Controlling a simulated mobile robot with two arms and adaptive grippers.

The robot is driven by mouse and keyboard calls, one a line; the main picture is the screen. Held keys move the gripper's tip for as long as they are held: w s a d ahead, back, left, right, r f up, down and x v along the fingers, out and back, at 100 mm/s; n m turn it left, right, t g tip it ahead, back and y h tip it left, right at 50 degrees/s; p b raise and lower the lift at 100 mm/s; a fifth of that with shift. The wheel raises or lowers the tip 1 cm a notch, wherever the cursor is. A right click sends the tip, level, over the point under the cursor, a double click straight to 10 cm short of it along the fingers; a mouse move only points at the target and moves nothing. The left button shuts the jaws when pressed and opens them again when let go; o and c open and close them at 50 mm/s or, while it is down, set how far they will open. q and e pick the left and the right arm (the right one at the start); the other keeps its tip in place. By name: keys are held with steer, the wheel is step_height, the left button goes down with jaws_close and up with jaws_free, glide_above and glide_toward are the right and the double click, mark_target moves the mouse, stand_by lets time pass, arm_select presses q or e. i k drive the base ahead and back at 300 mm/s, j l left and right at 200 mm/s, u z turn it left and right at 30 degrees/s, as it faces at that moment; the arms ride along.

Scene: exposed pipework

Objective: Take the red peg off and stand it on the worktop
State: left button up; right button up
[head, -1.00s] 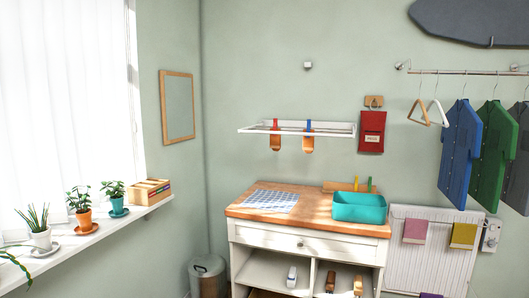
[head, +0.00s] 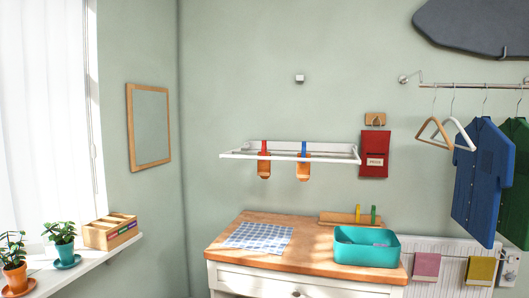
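The red peg (head: 264,147) sits upright on the front rail of the white wall rack (head: 235,156), at its left part. A small orange-brown item (head: 264,168) hangs below the rail at this peg. A blue peg (head: 304,148) is on the same rail to the right, with a similar item (head: 304,171) under it. The wooden worktop (head: 320,258) is below the rack. Neither of my grippers is in view.
On the worktop lie a blue checked cloth (head: 258,236), a teal basin (head: 366,249) and a wooden block (head: 338,218) with a yellow and a green peg. The worktop's front middle is clear. Hanging shirts (head: 480,180) are at the right, a windowsill (head: 88,267) at the left.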

mark_target(263, 147)
steer(key=u, duration=0.2)
steer(key=i+l+u, duration=0.2)
steer(key=u, duration=0.2)
steer(key=i+l+u, duration=0.4)
steer(key=k+j, duration=0.05)
steer(key=k, duration=0.05)
